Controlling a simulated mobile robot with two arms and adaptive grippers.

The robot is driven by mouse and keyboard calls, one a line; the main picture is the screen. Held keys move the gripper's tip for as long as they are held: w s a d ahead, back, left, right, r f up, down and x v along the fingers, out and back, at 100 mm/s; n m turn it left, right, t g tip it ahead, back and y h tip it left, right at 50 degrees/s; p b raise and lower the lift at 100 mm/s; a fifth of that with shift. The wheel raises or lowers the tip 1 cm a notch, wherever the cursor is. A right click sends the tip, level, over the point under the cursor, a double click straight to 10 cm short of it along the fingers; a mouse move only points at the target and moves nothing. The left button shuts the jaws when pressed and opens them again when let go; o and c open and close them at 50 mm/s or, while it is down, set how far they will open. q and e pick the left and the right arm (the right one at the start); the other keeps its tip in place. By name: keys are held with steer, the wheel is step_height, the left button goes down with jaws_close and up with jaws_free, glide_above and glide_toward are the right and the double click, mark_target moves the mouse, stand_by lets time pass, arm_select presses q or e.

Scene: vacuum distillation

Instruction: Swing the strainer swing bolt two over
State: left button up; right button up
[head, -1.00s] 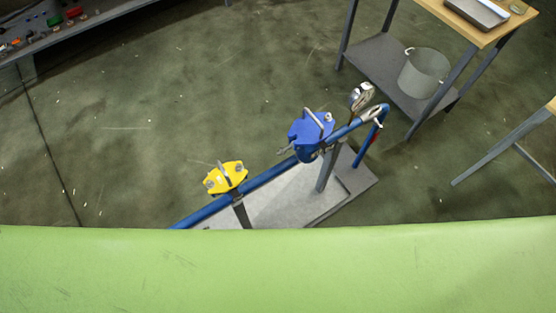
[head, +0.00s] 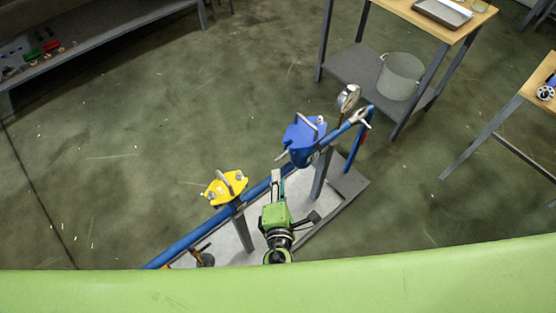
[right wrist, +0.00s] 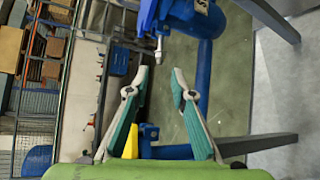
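The blue strainer (head: 300,142), with a lid and a bar handle, sits on a blue pipe (head: 196,234). A small metal swing bolt (head: 282,155) sticks out at its left side. In the right wrist view a metal bolt (right wrist: 158,50) points from the blue strainer body (right wrist: 148,16) to just beyond the fingertips; I cannot tell which numbered bolt it is. My right gripper (head: 277,176) is just below the strainer in the head view. Its teal fingers (right wrist: 160,78) are open with nothing between them. My left gripper is in neither view.
A yellow-lidded fitting (head: 226,187) sits on the same pipe, left of my right gripper. A gauge (head: 348,96) and the pipe's bent end stand beyond the strainer. A table with a bucket (head: 400,76) on its shelf stands at upper right. The floor to the left is clear.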

mark_target(278, 160)
steer(key=x, duration=0.9)
steer(key=shift+a, duration=0.1)
jaws_close()
